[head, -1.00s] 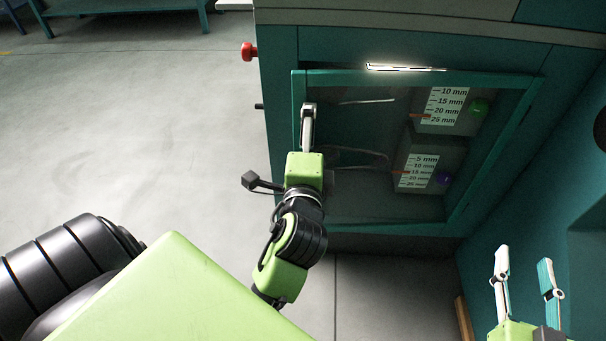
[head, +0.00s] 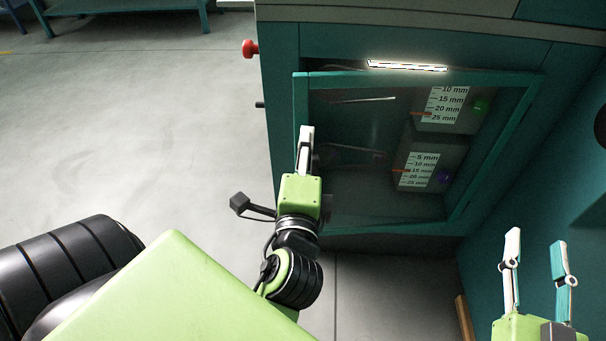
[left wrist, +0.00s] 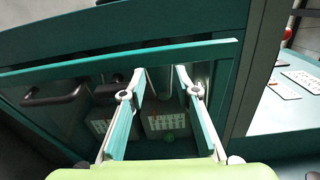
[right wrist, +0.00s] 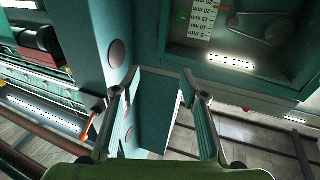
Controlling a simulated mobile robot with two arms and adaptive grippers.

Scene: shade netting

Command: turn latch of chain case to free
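The chain case (head: 300,100) has a teal-framed clear front, with dark machinery and two white scales behind it. It also shows in the left wrist view (left wrist: 200,47), with a black bar handle (left wrist: 55,97) and a dark block (left wrist: 108,92) beside it. I cannot tell whether that block is the latch. My left gripper (head: 307,130) is in front of the case's left frame, seen edge-on. In the left wrist view its fingers (left wrist: 161,72) are spread, with nothing clearly held. My right gripper (head: 537,245) is open and empty at lower right.
A red knob (head: 250,50) sticks out on the machine's left side. A bright light strip (head: 408,66) lies above the case. A teal wall (head: 545,150) stands at the right, near my right gripper. The grey floor (head: 130,140) at left is clear.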

